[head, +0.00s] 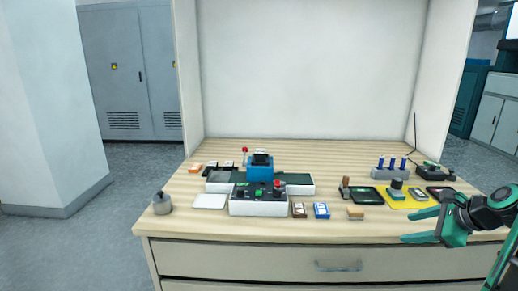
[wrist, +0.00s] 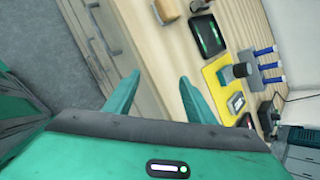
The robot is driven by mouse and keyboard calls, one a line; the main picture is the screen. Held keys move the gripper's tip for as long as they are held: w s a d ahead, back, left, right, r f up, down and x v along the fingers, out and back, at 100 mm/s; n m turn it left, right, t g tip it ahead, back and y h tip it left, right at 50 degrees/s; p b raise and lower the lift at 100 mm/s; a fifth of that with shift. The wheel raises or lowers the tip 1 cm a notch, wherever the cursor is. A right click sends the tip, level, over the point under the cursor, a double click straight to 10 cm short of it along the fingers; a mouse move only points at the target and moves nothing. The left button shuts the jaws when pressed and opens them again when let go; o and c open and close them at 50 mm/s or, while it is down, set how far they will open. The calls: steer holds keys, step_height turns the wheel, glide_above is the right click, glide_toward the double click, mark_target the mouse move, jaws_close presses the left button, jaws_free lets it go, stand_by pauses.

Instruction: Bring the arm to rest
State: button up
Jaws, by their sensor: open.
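My gripper (head: 418,226) is green, open and empty. In the head view it is at the right, in front of and above the table's front edge, with its fingers pointing left. In the wrist view its two fingers (wrist: 158,96) are spread apart with nothing between them. Behind them the drawer front and the table's front edge show. My gripper appears apart from the things on the table.
The wooden table (head: 360,231) holds a blue machine (head: 260,172), a yellow mat (head: 397,203), a black tray (head: 366,195), a grey rack with blue-topped pieces (head: 391,173) and a white tray (head: 210,201). A grey pot (head: 162,206) stands front left. The front strip is mostly clear.

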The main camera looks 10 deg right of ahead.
steer(key=s+a+n+g, duration=0.5)
steer(key=s+a+n, duration=0.1)
steer(key=a+n, duration=0.35)
steer(key=s+a+r+n+g+h, duration=0.1)
steer(key=s+a+n+g, duration=0.2)
steer(key=s+n, duration=0.7)
steer(key=s+a, duration=0.1)
steer(key=s, duration=0.2)
steer(key=shift+r+n+g, duration=0.35)
steer(key=shift+r+g, duration=0.05)
steer(key=shift+s, duration=0.1)
